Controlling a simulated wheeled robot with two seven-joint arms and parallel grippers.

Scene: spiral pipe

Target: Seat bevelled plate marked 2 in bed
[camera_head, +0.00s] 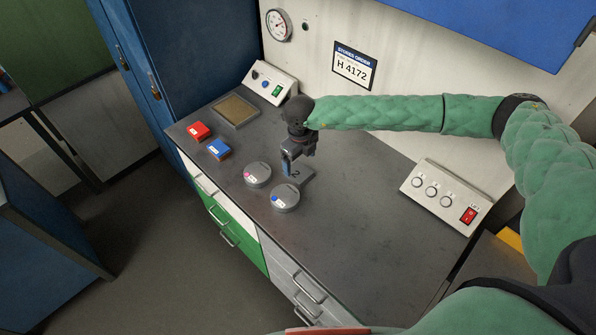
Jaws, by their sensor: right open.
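A grey plate marked 2 (303,178) lies on the dark worktop, just behind two round grey discs. Its far part is hidden by my right gripper. My right gripper (289,170) is open and points down at the plate's far left side. I cannot tell whether its fingers touch the plate. A shallow rectangular frame with a brown inside (236,110) lies at the far left of the worktop and looks like the bed; it appears empty. My left gripper is not in view.
Beside the plate are a disc with a pink dot (257,175) and a disc with a blue dot (285,198). A red block (199,131) and a blue block (219,149) sit near the left edge. The worktop's right front is clear.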

